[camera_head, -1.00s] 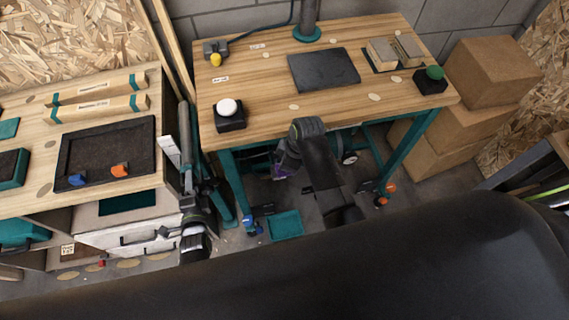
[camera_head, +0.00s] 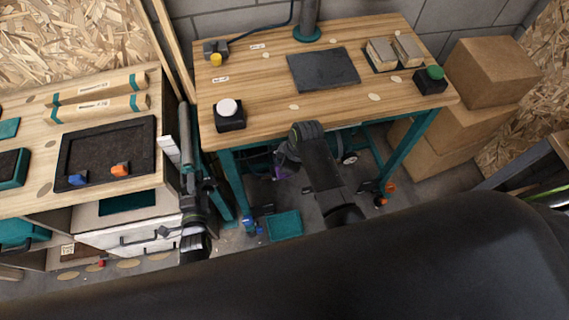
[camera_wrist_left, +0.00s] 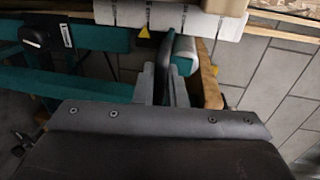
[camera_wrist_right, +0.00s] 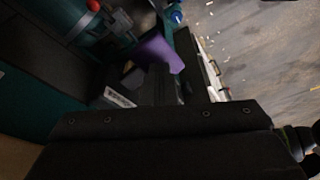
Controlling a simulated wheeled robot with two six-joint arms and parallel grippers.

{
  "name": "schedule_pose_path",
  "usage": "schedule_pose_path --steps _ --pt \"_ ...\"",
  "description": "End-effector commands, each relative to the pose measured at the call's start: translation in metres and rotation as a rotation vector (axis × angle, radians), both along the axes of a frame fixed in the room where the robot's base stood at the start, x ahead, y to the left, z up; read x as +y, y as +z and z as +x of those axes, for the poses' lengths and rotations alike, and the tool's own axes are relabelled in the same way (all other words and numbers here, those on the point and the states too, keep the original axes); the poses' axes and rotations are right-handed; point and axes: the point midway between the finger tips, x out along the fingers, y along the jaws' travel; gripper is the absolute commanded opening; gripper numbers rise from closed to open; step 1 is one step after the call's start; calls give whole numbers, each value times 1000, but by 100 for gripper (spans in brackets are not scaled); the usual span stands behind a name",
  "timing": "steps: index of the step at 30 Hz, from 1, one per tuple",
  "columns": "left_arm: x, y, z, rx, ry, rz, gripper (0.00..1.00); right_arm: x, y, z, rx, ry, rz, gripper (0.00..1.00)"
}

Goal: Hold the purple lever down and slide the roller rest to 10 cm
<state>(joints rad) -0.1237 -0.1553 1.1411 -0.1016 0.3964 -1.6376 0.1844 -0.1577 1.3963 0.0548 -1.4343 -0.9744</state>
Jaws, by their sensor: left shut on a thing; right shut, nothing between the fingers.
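In the left wrist view, my left gripper (camera_wrist_left: 165,88) is shut on a narrow part at the roller rest (camera_wrist_left: 185,56), a pale roller with teal at its side. The fingers hide most of what they grip. A white scale strip (camera_wrist_left: 185,17) with a yellow pointer (camera_wrist_left: 143,33) lies just beyond; its numbers are not readable. In the right wrist view, my right gripper (camera_wrist_right: 160,85) is shut and empty against or just in front of the purple lever (camera_wrist_right: 155,53); contact is unclear. The lever (camera_head: 280,173) also shows small under the table in the head view.
A wooden workbench (camera_head: 250,105) with a teal frame stands ahead, with a white button box (camera_head: 229,116) and a green button box (camera_head: 431,79). A second bench (camera_head: 40,150) is at left. A teal tray (camera_head: 284,225) lies on the floor. Cardboard boxes (camera_head: 490,75) stand at right.

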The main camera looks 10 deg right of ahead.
Motion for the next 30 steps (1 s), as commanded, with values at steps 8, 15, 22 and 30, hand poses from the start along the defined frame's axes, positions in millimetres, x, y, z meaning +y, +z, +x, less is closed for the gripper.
schedule_pose_path --steps 8,15,22,30 --pt "-1 8 0 -1 -2 -2 0 0 0 0 -1 0 1 0" --pt "-1 19 0 -5 -1 -4 0 0 0 0 -2 0 1 0" --pt "-1 30 1 -7 0 -3 0 1 0 0 -2 0 1 0" --pt "-1 41 1 -8 -4 -4 0 1 0 0 -1 0 2 0"
